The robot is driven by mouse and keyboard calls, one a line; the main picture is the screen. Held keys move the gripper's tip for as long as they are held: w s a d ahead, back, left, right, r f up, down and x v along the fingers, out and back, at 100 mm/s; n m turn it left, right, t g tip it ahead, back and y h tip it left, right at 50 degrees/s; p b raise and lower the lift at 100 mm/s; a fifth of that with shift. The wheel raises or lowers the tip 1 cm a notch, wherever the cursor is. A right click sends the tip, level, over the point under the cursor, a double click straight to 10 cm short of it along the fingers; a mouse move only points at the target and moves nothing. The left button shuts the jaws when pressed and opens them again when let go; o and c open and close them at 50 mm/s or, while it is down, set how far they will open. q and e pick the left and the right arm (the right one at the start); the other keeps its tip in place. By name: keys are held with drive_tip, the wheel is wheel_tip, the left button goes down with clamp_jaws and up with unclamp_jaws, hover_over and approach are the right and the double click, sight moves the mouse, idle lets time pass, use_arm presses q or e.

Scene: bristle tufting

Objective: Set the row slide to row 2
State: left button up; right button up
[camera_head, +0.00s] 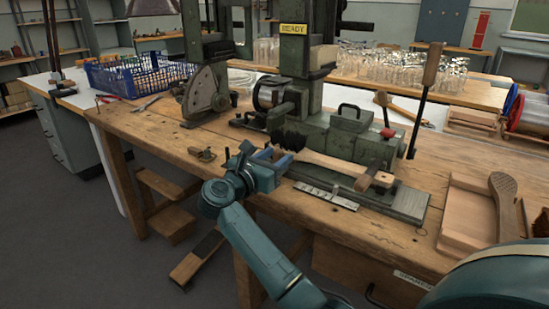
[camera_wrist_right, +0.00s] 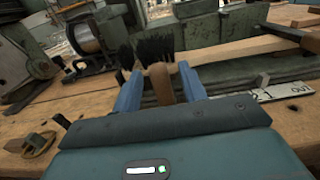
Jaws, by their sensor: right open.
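My right gripper (camera_head: 270,156) is at the front left end of the green tufting machine (camera_head: 345,140). In the right wrist view its blue fingers (camera_wrist_right: 160,88) are apart, on either side of an upright wooden knob (camera_wrist_right: 160,80). I cannot tell whether they touch it. The knob appears to be the row slide's handle; its mounting is hidden. A brush with black bristles (camera_wrist_right: 155,49) and a pale wooden handle (camera_head: 335,163) lies just behind. A metal scale plate (camera_head: 326,195) runs along the machine's front; "OUT" is readable on it in the wrist view (camera_wrist_right: 288,90). The slide's row cannot be told.
A lever with a wooden grip (camera_head: 432,65) rises at the machine's right. A wooden tray (camera_head: 470,205) with a brush back (camera_head: 505,200) lies further right. A blue crate (camera_head: 130,78) stands at the back left.

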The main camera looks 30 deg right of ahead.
drive_tip(key=shift+c, duration=0.5)
clamp_jaws()
drive_tip(key=shift+w+a+f+b, duration=0.2)
drive_tip(key=shift+w+b, duration=0.15)
drive_tip(key=shift+b, duration=0.3)
drive_tip(key=shift+w+a+r+b, duration=0.1)
drive_tip(key=shift+w+a+b, duration=0.05)
drive_tip(key=shift+w+b, duration=0.3)
drive_tip(key=shift+r, duration=0.1)
drive_tip(key=shift+o, duration=0.5)
unclamp_jaws()
